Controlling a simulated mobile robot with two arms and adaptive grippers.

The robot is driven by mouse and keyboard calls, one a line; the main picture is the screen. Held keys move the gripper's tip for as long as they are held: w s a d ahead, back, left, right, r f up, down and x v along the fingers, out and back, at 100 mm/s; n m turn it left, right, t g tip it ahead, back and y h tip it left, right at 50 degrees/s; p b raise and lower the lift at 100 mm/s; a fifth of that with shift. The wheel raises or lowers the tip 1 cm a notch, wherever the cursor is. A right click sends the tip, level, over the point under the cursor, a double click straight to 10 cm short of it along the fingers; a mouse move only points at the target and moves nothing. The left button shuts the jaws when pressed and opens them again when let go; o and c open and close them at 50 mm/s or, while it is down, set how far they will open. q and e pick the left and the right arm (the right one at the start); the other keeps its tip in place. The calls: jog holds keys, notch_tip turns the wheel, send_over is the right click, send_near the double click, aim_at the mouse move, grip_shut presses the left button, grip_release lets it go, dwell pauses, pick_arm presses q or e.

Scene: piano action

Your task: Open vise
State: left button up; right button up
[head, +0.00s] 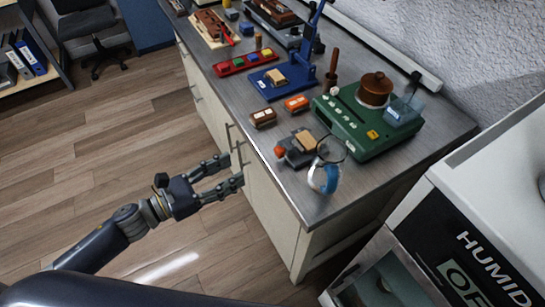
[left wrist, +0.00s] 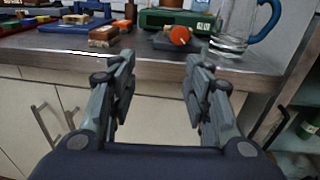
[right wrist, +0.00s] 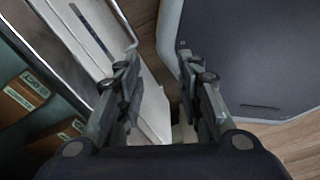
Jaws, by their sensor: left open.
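The small grey vise (head: 290,155) sits near the front edge of the workbench, with a wooden block (head: 306,141) at its top and an orange-red knob (head: 280,151) at its left side. In the left wrist view the round orange knob (left wrist: 180,36) faces me and hides part of the vise; whether the jaws touch the block is unclear. My left gripper (head: 233,170) is open and empty, in front of the bench edge and apart from the vise. My right gripper (right wrist: 158,66) is open and empty, away from the bench.
A clear mug with a blue handle (head: 331,179) stands just right of the vise, near the edge. A green machine (head: 358,128) is behind it. Two small blocks (head: 263,117) (head: 297,103) lie farther left. Cabinet handles (head: 239,152) project below the benchtop.

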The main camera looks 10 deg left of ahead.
aim_at(276, 153)
pick_arm(q)
jog(key=w+d+m+p, duration=0.1)
jog(key=d, duration=0.2)
jog(key=w+d+r+m+h+p, duration=0.1)
jog(key=w+d, duration=0.1)
jog(key=d, duration=0.1)
jog(key=w+d+r+g+p, duration=0.1)
jog(key=d, duration=0.2)
jog(key=shift+w+d+r+m, duration=0.15)
jog(key=shift+w+d+m, duration=0.15)
jog(key=shift+m, duration=0.1)
jog(key=shift+w+d, duration=0.2)
jog(key=shift+d, duration=0.1)
jog(key=c, duration=0.9)
jog(key=shift+c, duration=0.8)
pick_arm(e)
jog(key=r, duration=0.3)
jog(key=shift+w+a+r, duration=0.1)
jog(key=shift+w+a, duration=0.3)
